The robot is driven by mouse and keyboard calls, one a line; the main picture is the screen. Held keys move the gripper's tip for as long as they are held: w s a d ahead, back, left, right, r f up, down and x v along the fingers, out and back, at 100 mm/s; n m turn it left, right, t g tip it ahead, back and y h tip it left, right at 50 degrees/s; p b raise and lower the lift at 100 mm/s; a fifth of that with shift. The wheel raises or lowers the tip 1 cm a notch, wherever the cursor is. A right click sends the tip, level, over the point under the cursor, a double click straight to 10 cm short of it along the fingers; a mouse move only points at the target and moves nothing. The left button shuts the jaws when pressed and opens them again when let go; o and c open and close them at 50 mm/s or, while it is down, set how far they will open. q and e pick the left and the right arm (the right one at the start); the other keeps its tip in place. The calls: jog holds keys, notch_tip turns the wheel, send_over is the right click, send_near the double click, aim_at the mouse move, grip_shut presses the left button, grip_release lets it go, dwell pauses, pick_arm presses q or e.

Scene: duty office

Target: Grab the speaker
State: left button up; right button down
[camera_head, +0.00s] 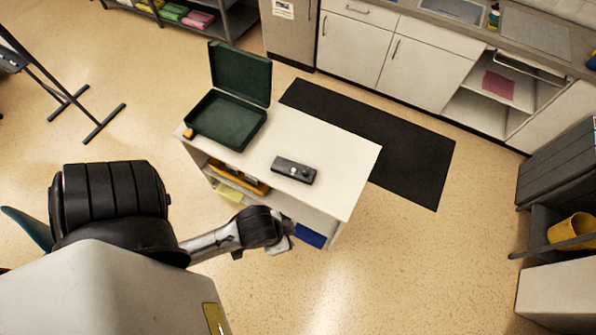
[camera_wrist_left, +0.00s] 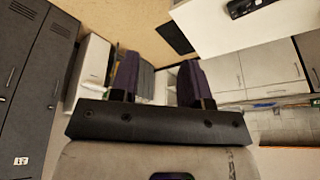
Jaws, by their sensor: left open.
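The speaker is most likely the small dark oblong device (camera_head: 294,170) with light knobs on its top. It lies on the white tabletop of a small shelf unit (camera_head: 335,160) in the head view. A dark device also shows at the top edge of the left wrist view (camera_wrist_left: 245,7), cut off by the frame. My left gripper (camera_wrist_left: 159,82) is open, with nothing between its two dark fingers. In the head view, my left arm ends at the unit's near side, below the device and apart from it; its fingers are hard to make out there. My right gripper is not in view.
An open dark green case (camera_head: 226,118) stands at the tabletop's left end, with a small orange item (camera_head: 188,134) beside it. Yellow items and a blue item (camera_head: 309,236) sit on the shelves below. A black mat (camera_head: 400,155) lies behind. The tabletop right of the device is clear.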

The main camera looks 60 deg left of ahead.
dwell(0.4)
pick_arm(q)
jog(key=o, duration=1.1)
